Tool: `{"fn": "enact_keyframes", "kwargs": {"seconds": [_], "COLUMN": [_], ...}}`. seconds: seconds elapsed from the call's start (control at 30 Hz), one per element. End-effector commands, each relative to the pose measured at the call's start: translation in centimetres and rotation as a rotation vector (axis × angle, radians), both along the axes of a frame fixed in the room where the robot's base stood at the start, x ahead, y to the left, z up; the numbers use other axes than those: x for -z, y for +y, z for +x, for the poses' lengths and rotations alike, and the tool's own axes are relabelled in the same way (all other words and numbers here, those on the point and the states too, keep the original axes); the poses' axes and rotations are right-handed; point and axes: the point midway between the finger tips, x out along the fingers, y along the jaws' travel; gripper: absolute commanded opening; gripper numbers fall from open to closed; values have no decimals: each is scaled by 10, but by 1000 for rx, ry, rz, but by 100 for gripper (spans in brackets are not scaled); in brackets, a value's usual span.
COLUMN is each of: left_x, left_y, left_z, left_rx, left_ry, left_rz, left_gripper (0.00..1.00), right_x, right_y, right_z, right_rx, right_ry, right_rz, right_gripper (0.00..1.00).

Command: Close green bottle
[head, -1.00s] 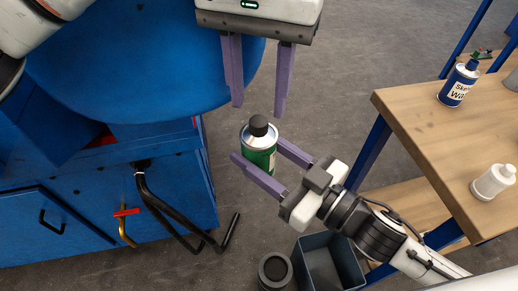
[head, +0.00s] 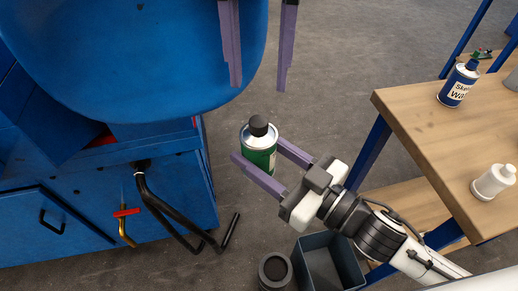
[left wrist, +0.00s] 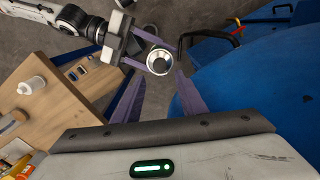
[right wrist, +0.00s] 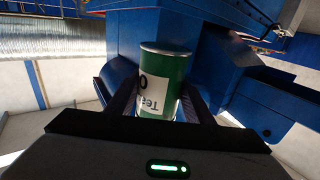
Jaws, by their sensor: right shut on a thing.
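The green bottle (head: 259,155) has a silver shoulder and a black cap (head: 258,126) on its top. It is upright between the fingers of my right gripper (head: 257,150), which is shut on it. In the right wrist view the green bottle (right wrist: 165,80) shows its white label, and its top is out of sight. In the left wrist view I see the bottle's round top (left wrist: 160,61) from above. My left gripper (head: 260,87) is open and empty, above and apart from the cap. I cannot tell how tightly the cap sits.
A wooden table (head: 440,130) at the right holds a blue bottle (head: 459,84) and a white bottle (head: 493,181). A large blue machine (head: 100,210) stands at the left. A grey bin (head: 325,265) and a dark round container (head: 274,270) are below on the floor.

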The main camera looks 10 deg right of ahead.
Motion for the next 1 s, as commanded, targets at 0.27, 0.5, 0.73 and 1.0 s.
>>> {"fn": "enact_keyframes", "kwargs": {"seconds": [0.27,0.5,0.73,1.0], "left_x": [10,47,74,80], "left_y": [1,1,1,0], "left_z": [0,0,0,0], "left_rx": [1,0,2,2], "left_ry": [1,0,-1,0], "left_rz": [1,2,2,0], "left_gripper": [38,38,38,38], "right_x": [-1,-1,-1,-1], "right_y": [0,0,0,0], "right_z": [0,0,0,0], "right_rx": [-1,-1,-1,-1], "right_ry": [-2,-2,-2,-3], "right_rz": [2,2,2,1], "right_gripper": [0,0,0,0]}}
